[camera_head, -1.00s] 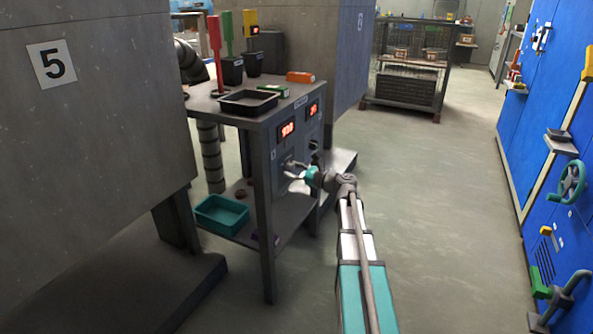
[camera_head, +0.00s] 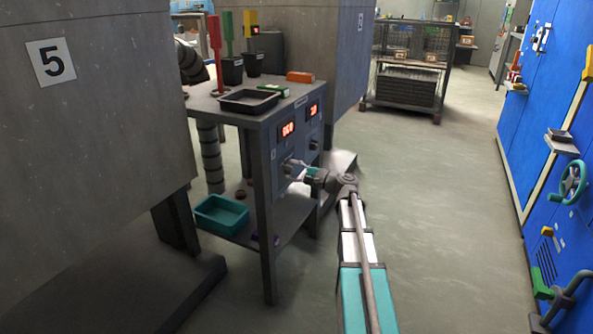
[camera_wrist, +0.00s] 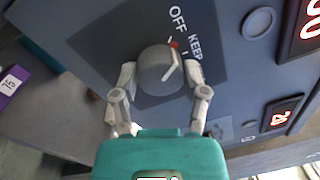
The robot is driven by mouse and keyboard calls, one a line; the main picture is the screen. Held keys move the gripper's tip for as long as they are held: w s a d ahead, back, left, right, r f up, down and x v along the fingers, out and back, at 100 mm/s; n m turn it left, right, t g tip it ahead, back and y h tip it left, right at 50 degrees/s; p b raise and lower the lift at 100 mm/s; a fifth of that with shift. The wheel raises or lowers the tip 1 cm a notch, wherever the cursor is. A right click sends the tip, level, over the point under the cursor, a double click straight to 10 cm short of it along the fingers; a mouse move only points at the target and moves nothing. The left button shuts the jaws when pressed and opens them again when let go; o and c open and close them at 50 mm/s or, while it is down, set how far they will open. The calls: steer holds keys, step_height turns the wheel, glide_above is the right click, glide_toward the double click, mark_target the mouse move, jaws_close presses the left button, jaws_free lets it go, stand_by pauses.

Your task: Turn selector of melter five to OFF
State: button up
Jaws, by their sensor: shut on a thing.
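The selector is a round grey knob (camera_wrist: 158,72) on a dark plate, with a white pointer line and a red mark at its rim. The words OFF (camera_wrist: 178,18) and KEEP (camera_wrist: 195,48) stand beside it. The pointer lies toward these words; I cannot tell exactly which one it meets. My gripper (camera_wrist: 160,80) has a finger on each side of the knob and is shut on it. In the head view, my gripper (camera_head: 301,170) is at the panel front below the left red display (camera_head: 287,129), and the knob is mostly hidden. A panel marked 5 (camera_head: 51,63) stands at the left.
A black tray (camera_head: 249,107), a green block (camera_head: 272,89) and an orange block (camera_head: 300,77) are on the bench top. A teal bin (camera_head: 221,215) sits on the lower shelf. Blue cabinets with a valve wheel (camera_head: 572,183) stand right. The floor between is clear.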

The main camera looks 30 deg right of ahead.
steer(key=shift+w+d+n, duration=0.15)
steer(key=shift+w+n, duration=0.05)
steer(key=shift+n, duration=0.9)
steer(key=o, duration=1.1)
steer(key=shift+o, duration=0.2)
steer(key=shift+s, duration=0.1)
